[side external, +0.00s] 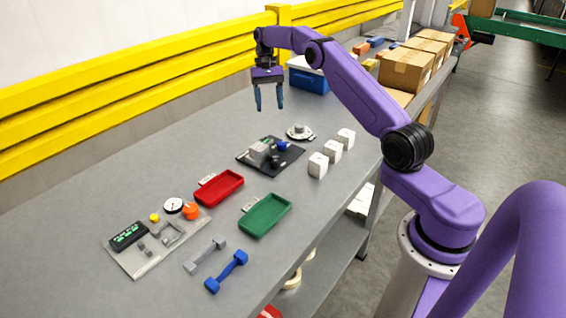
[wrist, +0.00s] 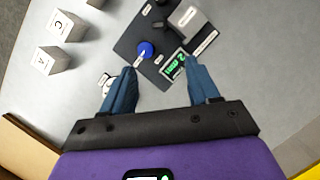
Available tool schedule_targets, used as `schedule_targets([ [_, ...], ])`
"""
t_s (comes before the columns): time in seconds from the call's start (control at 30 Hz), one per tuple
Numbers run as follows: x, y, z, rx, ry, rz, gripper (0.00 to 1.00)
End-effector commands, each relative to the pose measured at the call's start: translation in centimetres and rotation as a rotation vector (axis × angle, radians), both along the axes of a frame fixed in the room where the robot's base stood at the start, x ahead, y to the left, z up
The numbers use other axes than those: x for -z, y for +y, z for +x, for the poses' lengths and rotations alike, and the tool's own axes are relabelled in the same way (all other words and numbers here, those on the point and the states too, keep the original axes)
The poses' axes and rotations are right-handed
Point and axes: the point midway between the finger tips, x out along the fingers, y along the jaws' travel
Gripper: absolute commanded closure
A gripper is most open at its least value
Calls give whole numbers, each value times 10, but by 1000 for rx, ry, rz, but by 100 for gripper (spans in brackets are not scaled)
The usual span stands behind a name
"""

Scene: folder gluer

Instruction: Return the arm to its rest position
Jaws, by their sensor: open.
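My gripper (side external: 269,97) has blue fingers and is open and empty. In the side external view it hangs in the air, pointing down, above the back part of the grey bench, in front of the blue box. My purple arm reaches over from the right. In the wrist view my gripper's two fingertips (wrist: 165,82) stand wide apart with nothing between them but the bench and the edge of a dark plate with a device below. Nothing touches the fingers in either view.
A dark plate with a device (side external: 270,155), white blocks (side external: 333,151), a red tray (side external: 219,188), a green tray (side external: 265,216) and dumbbell-shaped pieces (side external: 227,271) are on the bench (side external: 90,205). A blue box (side external: 309,77) and cartons (side external: 407,69) stand behind. A yellow rail (side external: 120,85) runs along the wall.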

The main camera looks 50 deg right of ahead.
Motion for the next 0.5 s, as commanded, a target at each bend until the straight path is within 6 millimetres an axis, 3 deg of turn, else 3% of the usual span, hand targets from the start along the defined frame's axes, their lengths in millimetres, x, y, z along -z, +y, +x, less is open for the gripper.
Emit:
schedule_targets([
  [0.1,-21,51,1,-139,-32,-12,40],
  [0.27,-42,116,-14,-323,-75,-23,40],
  [0.5,-67,200,-66,-602,-145,-31,40],
])
